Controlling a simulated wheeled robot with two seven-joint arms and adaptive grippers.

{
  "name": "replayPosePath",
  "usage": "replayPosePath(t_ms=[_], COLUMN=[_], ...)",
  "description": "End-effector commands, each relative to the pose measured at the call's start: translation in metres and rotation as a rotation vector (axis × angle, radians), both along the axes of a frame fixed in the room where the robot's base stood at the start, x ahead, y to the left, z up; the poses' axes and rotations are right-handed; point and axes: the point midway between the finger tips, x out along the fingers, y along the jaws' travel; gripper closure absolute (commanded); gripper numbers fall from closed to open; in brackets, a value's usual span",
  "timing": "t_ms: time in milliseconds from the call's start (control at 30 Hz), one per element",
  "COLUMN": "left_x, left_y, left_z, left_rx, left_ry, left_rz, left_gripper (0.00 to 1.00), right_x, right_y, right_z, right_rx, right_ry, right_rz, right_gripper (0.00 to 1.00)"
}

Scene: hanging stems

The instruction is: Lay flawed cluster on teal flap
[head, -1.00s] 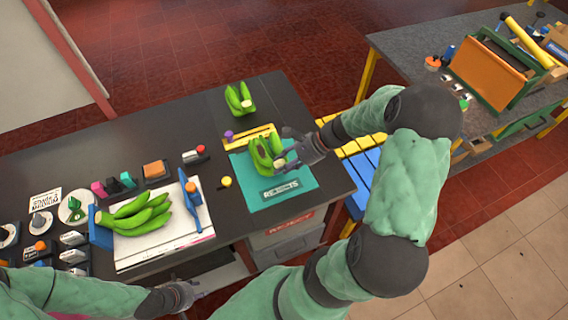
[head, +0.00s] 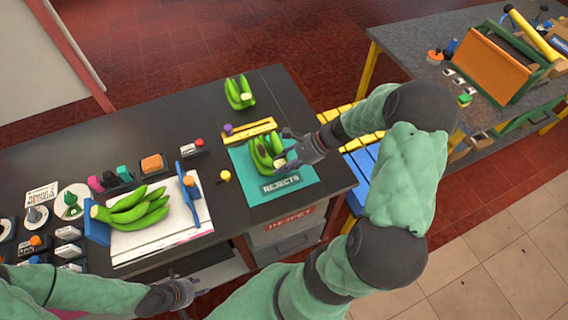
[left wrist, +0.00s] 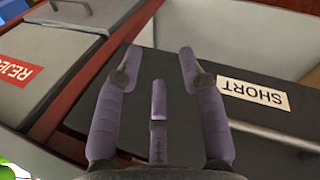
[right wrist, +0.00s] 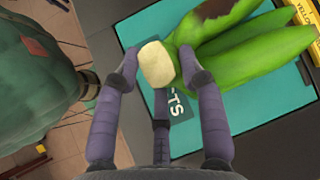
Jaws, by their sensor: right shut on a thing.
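The flawed cluster (head: 262,154) is a green banana bunch with a dark brown patch, clear in the right wrist view (right wrist: 235,28). It is over the teal flap (head: 301,175), which is marked REJECTS; I cannot tell whether it rests fully on it. My right gripper (head: 289,158) is shut on the pale cut stem end (right wrist: 157,64) of the cluster, one finger on each side. My left gripper (head: 190,292) is at the front of the bench, low and empty, with its fingers apart in the left wrist view (left wrist: 157,75).
Another green cluster (head: 239,93) stands at the back of the dark bench. A third (head: 133,212) lies on a white board (head: 165,235) between blue uprights. A yellow strip (head: 248,130) lies behind the flap. Small blocks and dials crowd the left side. A drawer labelled SHORT (left wrist: 253,93) is below my left gripper.

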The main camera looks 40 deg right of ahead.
Motion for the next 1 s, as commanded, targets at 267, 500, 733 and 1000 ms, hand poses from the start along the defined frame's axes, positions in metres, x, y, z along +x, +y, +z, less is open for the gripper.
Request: replayPosePath(t_ms=[267, 500, 733, 1000], left_x=[0.0000, 0.0000, 0.0000, 0.0000], left_y=[0.0000, 0.0000, 0.0000, 0.0000], left_z=[-0.0028, -0.0052, -0.0048, -0.0049], left_rx=[0.000, 0.000, 0.000, 0.000], left_ry=[0.000, 0.000, 0.000, 0.000], left_rz=[0.000, 0.000, 0.000, 0.000], left_gripper=[0.60, 0.60, 0.60, 0.60], right_x=[0.0007, 0.0007, 0.0005, -0.0011], right_y=[-0.0006, -0.0006, -0.0005, -0.0009], right_z=[-0.0031, -0.0068, -0.0066, -0.0069], right_rx=[-0.001, -0.001, -0.001, 0.000], right_ry=[-0.003, -0.003, -0.003, 0.001], right_rz=[0.000, 0.000, 0.000, 0.000], right_gripper=[1.00, 1.00, 0.32, 0.32])
